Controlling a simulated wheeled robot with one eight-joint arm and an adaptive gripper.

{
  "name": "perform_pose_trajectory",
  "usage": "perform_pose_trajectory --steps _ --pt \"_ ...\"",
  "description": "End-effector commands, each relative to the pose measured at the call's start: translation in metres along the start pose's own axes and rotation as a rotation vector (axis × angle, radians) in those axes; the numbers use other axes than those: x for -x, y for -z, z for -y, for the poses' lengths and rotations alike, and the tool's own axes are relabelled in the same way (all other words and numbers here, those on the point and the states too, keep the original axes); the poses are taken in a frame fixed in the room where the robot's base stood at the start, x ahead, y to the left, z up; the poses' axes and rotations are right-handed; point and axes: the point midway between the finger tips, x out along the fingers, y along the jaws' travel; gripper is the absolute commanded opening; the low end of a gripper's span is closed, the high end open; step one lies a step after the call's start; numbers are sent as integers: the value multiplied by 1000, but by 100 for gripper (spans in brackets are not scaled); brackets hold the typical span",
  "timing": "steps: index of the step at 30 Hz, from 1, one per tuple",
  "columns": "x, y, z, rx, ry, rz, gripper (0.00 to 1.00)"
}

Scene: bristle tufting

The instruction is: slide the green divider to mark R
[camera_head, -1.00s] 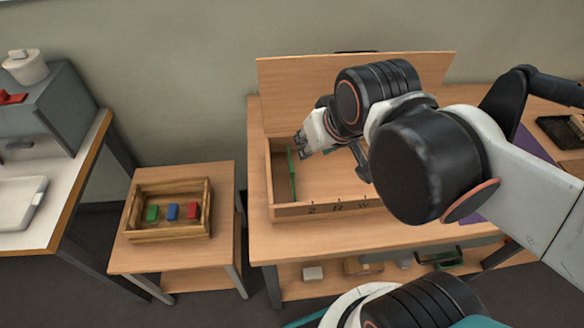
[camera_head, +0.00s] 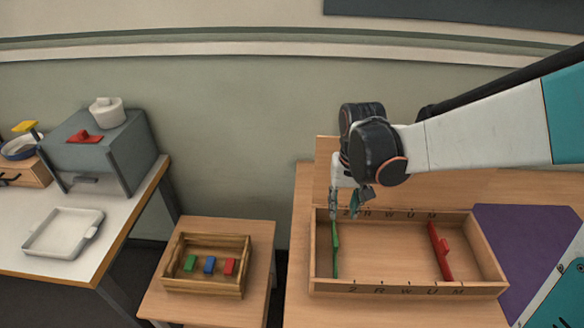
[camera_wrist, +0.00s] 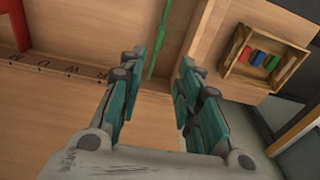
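The green divider (camera_head: 335,255) stands in the left part of the wooden box (camera_head: 400,289), left of the front Z mark. The front R mark (camera_head: 380,290) is to its right. My gripper (camera_head: 345,207) is at the box's back wall, by the divider's far end, which it partly hides. In the wrist view the fingers (camera_wrist: 161,64) are apart, with the green divider (camera_wrist: 161,35) showing in the gap between the tips. I cannot tell whether either finger touches it.
A red divider (camera_head: 440,252) stands farther right, near marks U and M. Bare box floor lies between the dividers. A small crate (camera_head: 203,287) with colored blocks is on a lower table at left. A purple mat (camera_head: 520,235) lies right of the box.

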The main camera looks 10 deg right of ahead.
Motion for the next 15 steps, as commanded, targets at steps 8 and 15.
perform_pose_trajectory --steps 8,15 --pt "-22 10 2 -20 -11 61 32" --pt "-49 8 2 -20 -12 63 32"
